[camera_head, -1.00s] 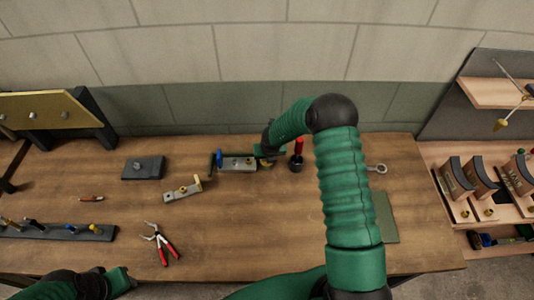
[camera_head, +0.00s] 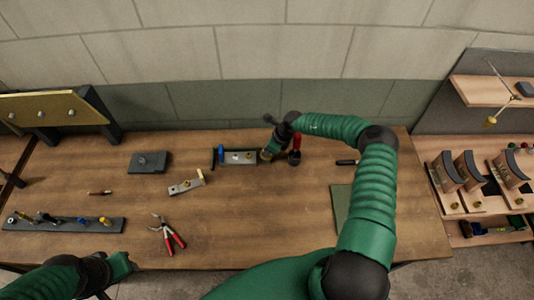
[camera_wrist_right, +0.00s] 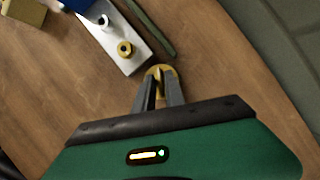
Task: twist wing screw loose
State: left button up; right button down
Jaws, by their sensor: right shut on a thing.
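My right gripper (camera_head: 266,154) is at the right end of a small dark fixture with a pale metal plate (camera_head: 238,157) and a blue clamp (camera_head: 222,153), near the back of the bench. In the right wrist view the gripper (camera_wrist_right: 159,84) is shut on a small brass-coloured piece (camera_wrist_right: 156,71), probably the wing screw, just off the plate's end. Its wings are mostly hidden by the fingers.
A red-handled tool (camera_head: 295,148) stands close right of my right gripper. A small plate with a brass-coloured piece (camera_head: 185,187), pliers (camera_head: 168,234), a dark block (camera_head: 148,162) and a tool strip (camera_head: 65,223) lie leftward. A green mat (camera_head: 341,208) lies right. The bench middle is clear.

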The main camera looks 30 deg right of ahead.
jog(key=n+b, duration=0.1)
jog(key=n+y+b, duration=0.1)
jog(key=n+b, duration=0.1)
jog(key=shift+w+d+f+g, duration=0.1)
jog(key=shift+d+f+g, duration=0.1)
jog(key=shift+g, duration=0.2)
jog(key=shift+r+n+g+b, duration=0.15)
jog(key=shift+n+g+b, duration=0.15)
jog(key=shift+n+b, duration=0.75)
jog(key=shift+r+y, duration=0.1)
jog(key=shift+y, duration=0.2)
jog(key=c, duration=1.5)
grip_release()
jog(key=shift+d, duration=0.15)
